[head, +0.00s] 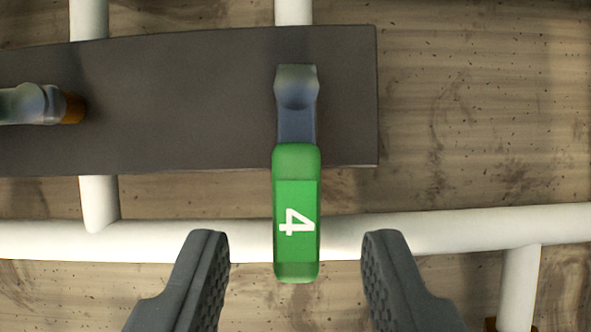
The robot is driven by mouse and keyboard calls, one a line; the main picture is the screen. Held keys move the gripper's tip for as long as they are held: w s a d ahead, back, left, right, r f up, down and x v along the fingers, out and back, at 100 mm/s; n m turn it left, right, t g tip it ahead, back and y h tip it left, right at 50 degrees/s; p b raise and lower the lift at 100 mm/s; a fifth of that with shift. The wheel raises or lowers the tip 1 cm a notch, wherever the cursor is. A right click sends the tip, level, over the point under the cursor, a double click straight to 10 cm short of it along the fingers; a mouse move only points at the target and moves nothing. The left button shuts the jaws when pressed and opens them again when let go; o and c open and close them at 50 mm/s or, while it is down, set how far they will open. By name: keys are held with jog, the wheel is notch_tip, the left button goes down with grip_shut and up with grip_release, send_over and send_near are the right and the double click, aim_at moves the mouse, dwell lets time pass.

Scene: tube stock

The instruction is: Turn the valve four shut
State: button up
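Valve four has a green lever handle (296,215) marked with a white 4. The handle points down in the picture from a blue-grey stem (296,105) over a dark grey plate (180,100). It lies in line with the vertical white pipe seen above the plate. My gripper (296,255) is open, with one dark finger on each side of the handle's lower end. There is a clear gap between each finger and the handle, and I see no contact.
Another valve's blue-grey stem (30,104) with an orange part sits at the left on the same plate. A long white pipe (450,232) runs across below the plate, with a branch at the lower right (520,285). Bare wood-like surface (480,110) shows at the right.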

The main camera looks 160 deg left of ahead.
aim_at(296, 172)
jog(key=shift+x, duration=1.35)
grip_shut()
